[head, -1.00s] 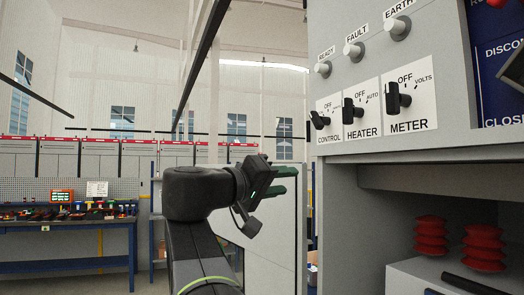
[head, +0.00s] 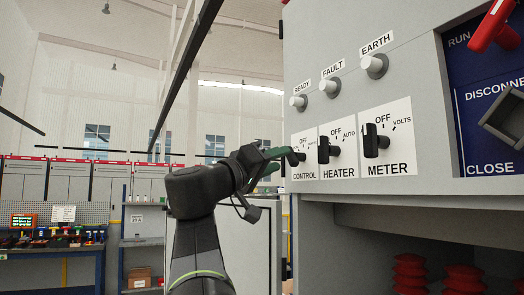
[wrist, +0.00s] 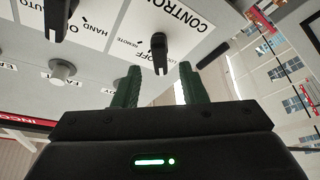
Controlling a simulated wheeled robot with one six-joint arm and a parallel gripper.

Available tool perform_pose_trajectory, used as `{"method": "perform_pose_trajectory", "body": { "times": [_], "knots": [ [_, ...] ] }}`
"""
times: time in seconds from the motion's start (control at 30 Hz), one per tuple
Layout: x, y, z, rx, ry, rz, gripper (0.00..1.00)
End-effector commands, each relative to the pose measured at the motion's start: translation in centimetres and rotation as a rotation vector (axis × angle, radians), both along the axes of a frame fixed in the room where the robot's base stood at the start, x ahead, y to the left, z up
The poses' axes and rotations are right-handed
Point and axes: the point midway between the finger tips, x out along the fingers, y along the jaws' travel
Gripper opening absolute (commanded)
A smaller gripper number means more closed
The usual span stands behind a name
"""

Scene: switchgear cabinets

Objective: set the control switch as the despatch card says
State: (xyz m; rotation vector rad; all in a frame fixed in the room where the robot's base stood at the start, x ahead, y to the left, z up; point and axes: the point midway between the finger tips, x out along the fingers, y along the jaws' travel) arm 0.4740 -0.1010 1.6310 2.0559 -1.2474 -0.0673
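The CONTROL switch (head: 300,157) is a black knob on a white plate, leftmost of three on the grey cabinet front. In the wrist view the knob (wrist: 159,52) shows upside down, with OFF, REMOTE and a partly hidden LOC... label around it. My gripper (head: 281,161) is at the CONTROL plate in the head view. In the wrist view its two green fingers (wrist: 158,72) are apart and empty, with the knob's near end showing between their tips. I cannot tell whether they touch it. No despatch card can be read.
HEATER (head: 324,149) and METER (head: 371,141) switches sit right of CONTROL. READY (head: 298,102), FAULT and EARTH lamps are above. A blue disconnector panel (head: 470,110) with a red handle is at right. A workbench (head: 50,250) with a small white sheet stands far left.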

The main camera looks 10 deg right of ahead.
Motion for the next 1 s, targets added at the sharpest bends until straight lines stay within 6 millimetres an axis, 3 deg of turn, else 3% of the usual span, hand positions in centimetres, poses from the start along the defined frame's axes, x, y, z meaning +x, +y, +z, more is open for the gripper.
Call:
{"method": "perform_pose_trajectory", "body": {
  "times": [0.3, 0.73, 0.93, 1.0],
  "knots": [
    [2.3, -3.4, 1.5, 0.0, 0.001, -0.003, 0.38],
    [2.7, -4.0, 1.5, -0.001, 0.001, 0.0, 0.38],
    [2.7, -4.0, 1.5, -0.001, 0.001, 0.0, 0.01],
    [2.7, -4.0, 1.5, -0.001, 0.001, 0.0, 0.0]
  ]
}}
